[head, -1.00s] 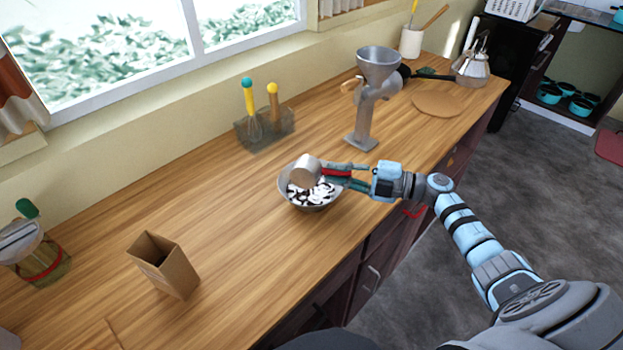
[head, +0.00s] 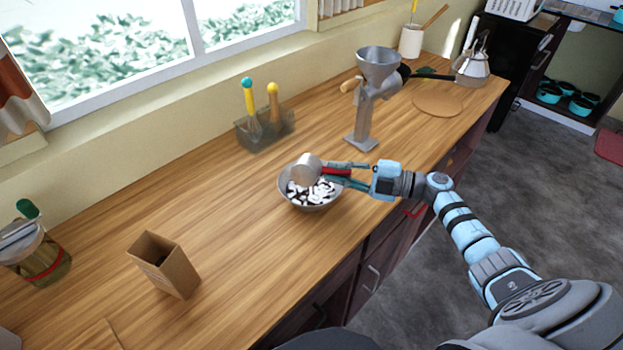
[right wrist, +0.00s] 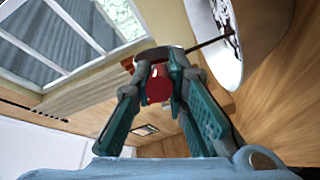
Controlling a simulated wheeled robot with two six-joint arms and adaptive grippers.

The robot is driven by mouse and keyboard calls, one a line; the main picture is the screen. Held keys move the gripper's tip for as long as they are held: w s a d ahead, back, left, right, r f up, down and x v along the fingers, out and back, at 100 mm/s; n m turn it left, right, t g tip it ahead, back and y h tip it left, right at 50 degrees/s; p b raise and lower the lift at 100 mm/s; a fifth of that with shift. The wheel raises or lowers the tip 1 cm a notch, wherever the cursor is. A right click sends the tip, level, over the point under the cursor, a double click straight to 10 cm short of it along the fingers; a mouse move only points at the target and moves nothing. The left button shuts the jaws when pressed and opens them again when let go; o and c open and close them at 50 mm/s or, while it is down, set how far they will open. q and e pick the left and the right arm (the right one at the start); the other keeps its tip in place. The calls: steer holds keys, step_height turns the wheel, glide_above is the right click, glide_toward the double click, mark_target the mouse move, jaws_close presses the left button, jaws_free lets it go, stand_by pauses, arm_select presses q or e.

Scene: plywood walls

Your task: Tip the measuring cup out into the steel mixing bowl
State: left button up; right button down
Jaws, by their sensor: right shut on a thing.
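The steel mixing bowl (head: 318,205) stands on the wooden counter and holds white and dark pieces. It also shows in the right wrist view (right wrist: 262,45). The measuring cup (head: 307,169), a small metal cup with a red handle (right wrist: 158,85), is tipped well over above the bowl's back-left part. I cannot see into its mouth. My right gripper (head: 340,173) is shut on the red handle, at the bowl's right rim and above it. It also shows in the right wrist view (right wrist: 157,68), with the handle between its teal fingers. My left gripper is out of view.
An open brown carton (head: 165,268) stands front left. A jar (head: 40,262) is at the far left. A utensil holder (head: 264,130) stands behind the bowl, and a grain mill (head: 366,110) behind to the right. The counter between carton and bowl is clear.

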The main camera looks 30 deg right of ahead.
mark_target(315, 182)
steer(key=shift+w+d+m, duration=0.1)
steer(key=shift+m, duration=0.4)
stand_by(0.3)
steer(key=shift+s+a+f+n, duration=0.1)
steer(key=shift+s+a+n, duration=0.05)
steer(key=shift+n, duration=0.45)
steer(key=shift+s+a+f+n, duration=0.1)
steer(key=shift+s+a+n, duration=0.05)
steer(key=shift+n, duration=0.45)
steer(key=n, duration=0.2)
steer(key=n+b, duration=0.1)
steer(key=shift+s+a+r, duration=0.15)
steer(key=shift+s+a, duration=0.1)
steer(key=shift+s, duration=0.05)
steer(key=n+b, duration=0.1)
steer(key=n, duration=0.1)
steer(key=s+a+n, duration=0.1)
steer(key=n, duration=0.1)
steer(key=s+a+n+b, duration=0.1)
steer(key=n, duration=0.1)
steer(key=shift+a+b, duration=0.15)
steer(key=shift+b, duration=0.2)
steer(key=s+a+f+n+t+b, duration=0.1)
steer(key=s+a+f+n+b, duration=0.2)
steer(key=n, duration=0.6)
steer(key=s+a+b, duration=0.2)
steer(key=shift+s+a+h, duration=0.2)
steer(key=shift+a+h, duration=0.1)
